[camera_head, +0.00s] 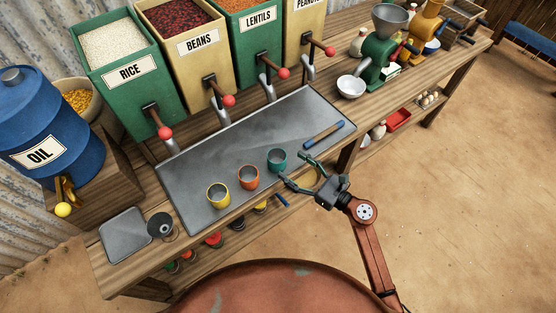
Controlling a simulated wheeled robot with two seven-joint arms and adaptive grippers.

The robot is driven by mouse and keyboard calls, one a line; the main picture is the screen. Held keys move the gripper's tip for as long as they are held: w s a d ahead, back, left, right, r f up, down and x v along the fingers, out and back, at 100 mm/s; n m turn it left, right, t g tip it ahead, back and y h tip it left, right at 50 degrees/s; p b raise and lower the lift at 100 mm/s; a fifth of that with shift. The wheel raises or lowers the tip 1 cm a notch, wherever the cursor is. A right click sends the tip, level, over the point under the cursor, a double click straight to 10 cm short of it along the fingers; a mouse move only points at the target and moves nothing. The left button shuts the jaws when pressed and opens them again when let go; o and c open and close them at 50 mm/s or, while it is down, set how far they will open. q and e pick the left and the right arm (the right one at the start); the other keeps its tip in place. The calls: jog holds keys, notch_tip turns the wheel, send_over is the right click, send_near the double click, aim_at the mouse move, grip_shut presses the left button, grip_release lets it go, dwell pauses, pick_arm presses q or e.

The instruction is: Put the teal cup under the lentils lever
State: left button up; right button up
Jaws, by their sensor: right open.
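The teal cup (277,160) stands upright on the metal tray (235,136), right of the orange cup (249,177). The lentils bin (256,35) is green and stands behind the tray. Its lever has a red knob (283,73), with a grey spout (267,88) below it. My right gripper (297,171) is open beside the teal cup on its right. Its fingers spread toward the cup, and I cannot tell whether one touches it. My left gripper is not in view.
A yellow cup (218,195) stands left of the orange one. A blue-handled tool (324,135) lies on the tray's right part. The rice (130,70) and beans (198,42) bins stand left of lentils. The tray between cups and spouts is clear. A green grinder (380,50) stands right.

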aim_at(277, 155)
jog(key=x, duration=0.7)
jog(key=shift+w+a, duration=0.2)
jog(key=shift+a, duration=0.05)
jog(key=shift+c, duration=0.4)
jog(key=c, duration=1.3)
